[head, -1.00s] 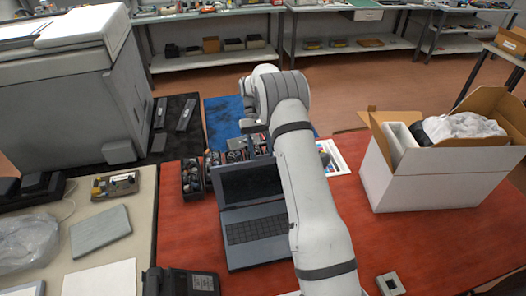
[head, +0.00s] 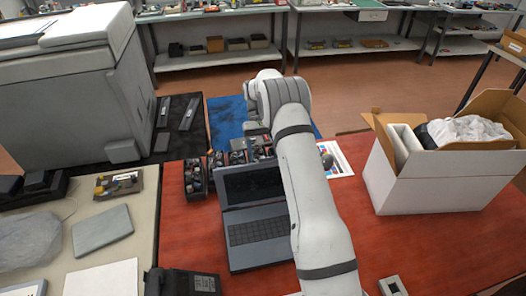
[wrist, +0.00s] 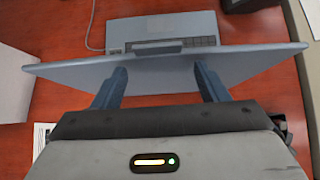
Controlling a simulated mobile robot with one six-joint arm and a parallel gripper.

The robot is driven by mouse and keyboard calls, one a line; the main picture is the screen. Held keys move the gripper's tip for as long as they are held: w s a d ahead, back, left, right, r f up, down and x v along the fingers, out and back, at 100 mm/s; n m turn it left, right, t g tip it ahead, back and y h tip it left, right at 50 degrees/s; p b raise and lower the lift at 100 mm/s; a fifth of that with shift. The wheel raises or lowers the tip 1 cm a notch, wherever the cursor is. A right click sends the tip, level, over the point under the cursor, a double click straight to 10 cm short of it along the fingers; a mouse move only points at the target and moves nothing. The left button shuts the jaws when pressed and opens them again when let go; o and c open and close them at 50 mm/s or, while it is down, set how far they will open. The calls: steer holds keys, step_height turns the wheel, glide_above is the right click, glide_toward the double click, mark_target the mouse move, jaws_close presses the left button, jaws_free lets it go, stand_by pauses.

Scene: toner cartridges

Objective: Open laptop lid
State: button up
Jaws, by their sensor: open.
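A grey laptop stands on the red table with its lid (head: 250,184) raised and its dark screen facing the head camera. Its keyboard base (head: 258,240) lies flat; my arm covers part of its right side. In the wrist view the lid (wrist: 165,61) crosses as a wide blue-grey panel seen near its top edge, with the base (wrist: 175,27) beyond it. My gripper (wrist: 160,76) is open and empty at the back side of the lid. Its two fingers are apart and close to the panel; contact cannot be told. In the head view the fingertips are largely hidden.
Black bins of small parts (head: 196,178) stand just behind and left of the laptop. A white box with packing (head: 425,180) is at right, with a printed sheet (head: 336,160) behind the arm. A black device (head: 182,284) lies at front left. Red table between laptop and box is clear.

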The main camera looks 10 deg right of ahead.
steer(key=shift+r, duration=0.1)
steer(key=shift+w+r, duration=0.2)
steer(key=shift+w, duration=0.2)
steer(key=p+v, duration=0.2)
steer(key=v, duration=0.4)
steer(key=shift+r, duration=0.35)
steer(key=shift+f, duration=0.1)
